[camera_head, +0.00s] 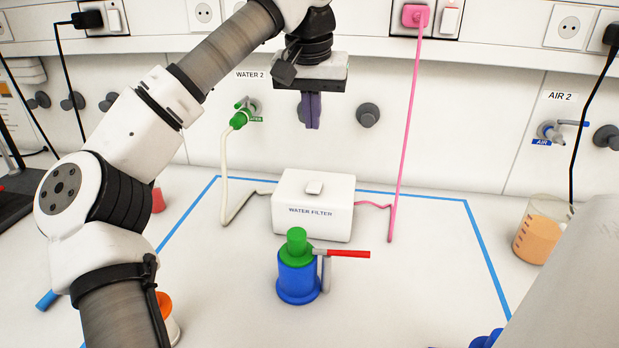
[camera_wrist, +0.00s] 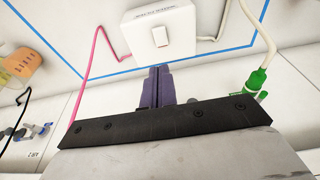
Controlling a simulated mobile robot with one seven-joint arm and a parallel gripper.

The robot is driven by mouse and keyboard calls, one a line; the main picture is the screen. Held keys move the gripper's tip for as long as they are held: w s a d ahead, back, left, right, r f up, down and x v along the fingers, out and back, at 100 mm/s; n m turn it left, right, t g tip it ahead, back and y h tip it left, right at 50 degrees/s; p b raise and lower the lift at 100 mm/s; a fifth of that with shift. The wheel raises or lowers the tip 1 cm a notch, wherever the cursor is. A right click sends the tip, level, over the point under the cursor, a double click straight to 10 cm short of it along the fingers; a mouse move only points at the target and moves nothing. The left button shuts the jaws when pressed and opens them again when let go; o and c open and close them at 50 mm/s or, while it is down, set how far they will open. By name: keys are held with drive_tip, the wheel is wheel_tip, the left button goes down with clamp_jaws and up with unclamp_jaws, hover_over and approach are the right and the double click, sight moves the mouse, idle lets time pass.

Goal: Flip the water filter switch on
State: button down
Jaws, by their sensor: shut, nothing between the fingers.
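The water filter (camera_head: 313,211) is a white box labelled "WATER FILTER" on the bench, and it also shows in the wrist view (camera_wrist: 180,40). Its white rocker switch (camera_head: 314,188) sits on the top face; it shows in the wrist view (camera_wrist: 160,36) too. I cannot tell from the frames which way the switch is set. My gripper (camera_head: 311,126) has purple fingers that are shut and empty. It points down above and behind the box, apart from it. In the wrist view its fingertips (camera_wrist: 156,70) show just short of the box.
A green and blue burner-like device (camera_head: 297,275) with a red lever (camera_head: 348,254) stands in front of the box. A beaker of orange liquid (camera_head: 540,232) stands at right. A pink cable (camera_head: 405,130) and a pale hose (camera_head: 224,170) flank the box. Blue tape (camera_head: 486,255) outlines the area.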

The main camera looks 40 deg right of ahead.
sight(314, 189)
drive_tip(key=x, duration=0.4)
drive_tip(key=p+x, duration=0.1)
drive_tip(key=x, duration=0.7)
drive_tip(key=shift+s+a+f, duration=0.25)
drive_tip(key=shift+a+f, duration=0.1)
drive_tip(key=shift+f, duration=0.1)
drive_tip(key=shift+s+f, duration=0.1)
drive_tip(key=shift+f, duration=0.45)
drive_tip(key=shift+f, duration=0.1)
